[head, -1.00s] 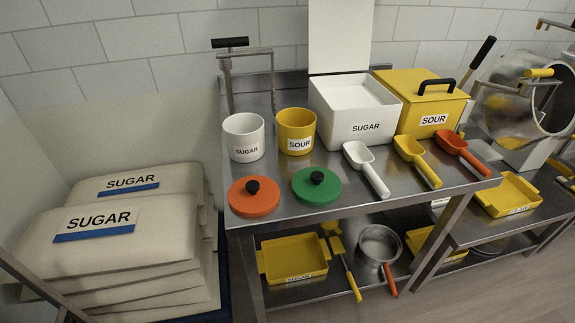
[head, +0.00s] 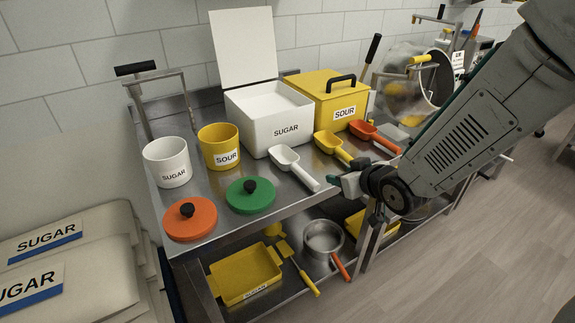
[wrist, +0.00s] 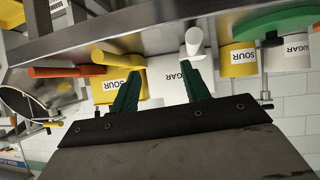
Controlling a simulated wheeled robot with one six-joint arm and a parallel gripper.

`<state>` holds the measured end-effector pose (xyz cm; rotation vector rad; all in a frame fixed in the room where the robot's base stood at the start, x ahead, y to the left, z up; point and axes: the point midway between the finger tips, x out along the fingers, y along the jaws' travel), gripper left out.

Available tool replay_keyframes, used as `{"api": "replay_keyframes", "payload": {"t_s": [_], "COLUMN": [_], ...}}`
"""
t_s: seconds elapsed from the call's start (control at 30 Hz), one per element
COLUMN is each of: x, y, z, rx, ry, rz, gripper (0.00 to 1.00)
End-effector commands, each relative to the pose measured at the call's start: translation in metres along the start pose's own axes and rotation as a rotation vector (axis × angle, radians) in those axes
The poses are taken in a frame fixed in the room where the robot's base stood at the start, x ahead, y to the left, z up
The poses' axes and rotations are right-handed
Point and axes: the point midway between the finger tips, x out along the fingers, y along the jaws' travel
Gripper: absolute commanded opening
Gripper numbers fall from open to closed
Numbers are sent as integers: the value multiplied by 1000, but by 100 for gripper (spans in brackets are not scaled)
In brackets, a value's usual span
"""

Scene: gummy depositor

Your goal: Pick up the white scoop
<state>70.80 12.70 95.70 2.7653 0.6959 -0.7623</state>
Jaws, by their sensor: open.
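The white scoop (head: 294,166) lies on the steel table in front of the white SUGAR bin, its handle pointing toward the front edge. In the wrist view, which is upside down, the white scoop (wrist: 194,42) shows handle-end on, just beyond the right-hand finger. My gripper (head: 342,183) is at the table's front edge, just right of the scoop's handle end in the head view. In the wrist view my gripper (wrist: 162,77) has its two green fingers spread apart with nothing held between them.
A yellow scoop (head: 333,147) and an orange scoop (head: 374,137) lie to the right. The white SUGAR bin (head: 270,122) and yellow SOUR bin (head: 338,100) stand behind. Green (head: 250,196) and orange (head: 190,219) lids lie to the left.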

Motion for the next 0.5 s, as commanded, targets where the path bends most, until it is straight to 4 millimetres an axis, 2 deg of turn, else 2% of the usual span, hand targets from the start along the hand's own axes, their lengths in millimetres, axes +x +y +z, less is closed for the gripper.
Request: {"api": "replay_keyframes", "payload": {"t_s": [0.03,0.1,0.2,0.37,0.5], "x": [10,18,24,34,49], "y": [-12,-24,-36,-44,-46], "z": [5,5,6,5,2], "rx": [-4,-7,-6,-5,-5], "ry": [32,83,131,161,163], "rz": [-35,-75,-112,-135,-136], "gripper": [47,47,47,47,47]}}
